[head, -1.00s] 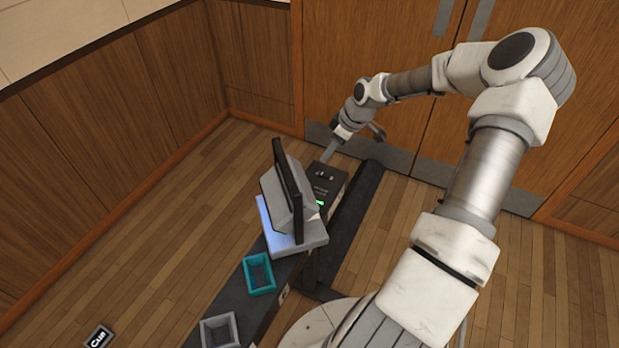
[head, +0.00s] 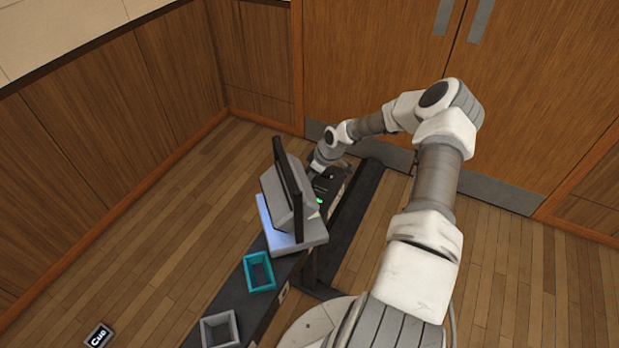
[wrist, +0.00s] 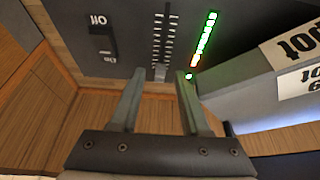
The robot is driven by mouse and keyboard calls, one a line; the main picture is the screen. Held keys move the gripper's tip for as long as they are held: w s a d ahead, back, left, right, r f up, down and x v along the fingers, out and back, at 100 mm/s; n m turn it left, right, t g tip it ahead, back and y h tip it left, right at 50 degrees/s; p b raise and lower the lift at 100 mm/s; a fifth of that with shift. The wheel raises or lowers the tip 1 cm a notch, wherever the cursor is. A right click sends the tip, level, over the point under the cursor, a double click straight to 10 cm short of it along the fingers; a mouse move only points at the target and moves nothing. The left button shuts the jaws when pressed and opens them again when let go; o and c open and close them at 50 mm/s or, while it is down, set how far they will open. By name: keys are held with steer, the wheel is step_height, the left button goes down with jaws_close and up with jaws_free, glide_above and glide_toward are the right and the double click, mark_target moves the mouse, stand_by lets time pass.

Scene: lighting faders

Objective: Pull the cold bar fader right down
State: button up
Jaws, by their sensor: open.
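In the wrist view, a dark control panel (wrist: 130,25) carries an upright slot with white tick marks on both sides. A small pale fader cap (wrist: 160,71) sits at the slot's lower end in the picture. No label naming it is readable. My gripper (wrist: 161,74) is open, its two fingertips to the left and right of the cap. I cannot tell whether either finger touches it. In the head view, the dark fader box (head: 330,187) stands at the far end of the bench, partly hidden by my wrist and the monitor; the fingertips are hidden there.
Beside the slot are a lit, mostly green bar (wrist: 204,40) and an Off/On switch (wrist: 102,42). A monitor (head: 287,197), teal tray (head: 246,277) and grey tray (head: 205,335) stand along the bench.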

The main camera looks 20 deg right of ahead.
steer(key=shift+f, duration=0.1)
jaws_close()
stand_by(1.4)
